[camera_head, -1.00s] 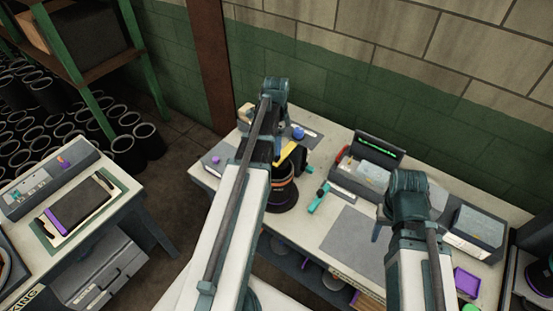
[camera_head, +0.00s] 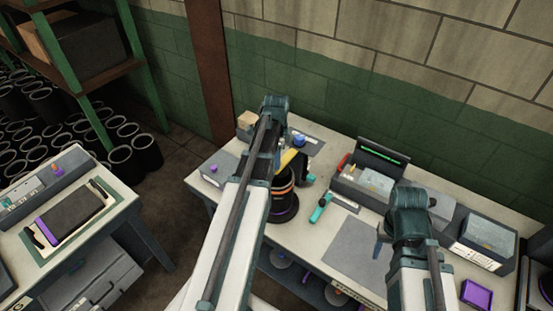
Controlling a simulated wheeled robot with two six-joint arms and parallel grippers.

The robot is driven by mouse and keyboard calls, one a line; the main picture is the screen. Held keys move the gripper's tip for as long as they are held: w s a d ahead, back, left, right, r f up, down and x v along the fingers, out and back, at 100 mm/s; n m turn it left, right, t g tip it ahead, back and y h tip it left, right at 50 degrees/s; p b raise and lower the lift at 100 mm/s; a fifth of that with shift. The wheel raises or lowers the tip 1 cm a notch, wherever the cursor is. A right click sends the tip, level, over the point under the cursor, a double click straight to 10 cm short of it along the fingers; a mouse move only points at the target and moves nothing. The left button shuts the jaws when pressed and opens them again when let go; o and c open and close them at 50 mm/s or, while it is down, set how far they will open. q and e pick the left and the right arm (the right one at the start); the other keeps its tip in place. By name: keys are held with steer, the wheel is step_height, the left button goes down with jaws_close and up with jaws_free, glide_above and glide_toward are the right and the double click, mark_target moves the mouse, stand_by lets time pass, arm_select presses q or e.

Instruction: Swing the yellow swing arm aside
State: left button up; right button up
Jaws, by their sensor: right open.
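The yellow swing arm (camera_head: 289,158) shows as a short slanted bar just right of my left arm, above a dark cylinder with orange bands (camera_head: 284,184). The cylinder stands upright on a round dark base (camera_head: 284,210) on the workbench. My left arm crosses in front of this spot and hides part of the bar and the cylinder. My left gripper (camera_head: 278,158) is mostly hidden there; I cannot tell its jaws or whether it touches the bar. My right gripper (camera_head: 379,248) is open, largely hidden behind my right arm, over the grey mat (camera_head: 352,245).
A teal-handled tool (camera_head: 321,207) lies right of the cylinder. A grey bin unit (camera_head: 372,180) stands at the bench's back, with a purple tray (camera_head: 477,295) at the front right. A blue knob (camera_head: 299,140) and a grey box (camera_head: 219,168) are near the cylinder.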

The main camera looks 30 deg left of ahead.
arm_select(q)
jaws_close()
stand_by(0.9)
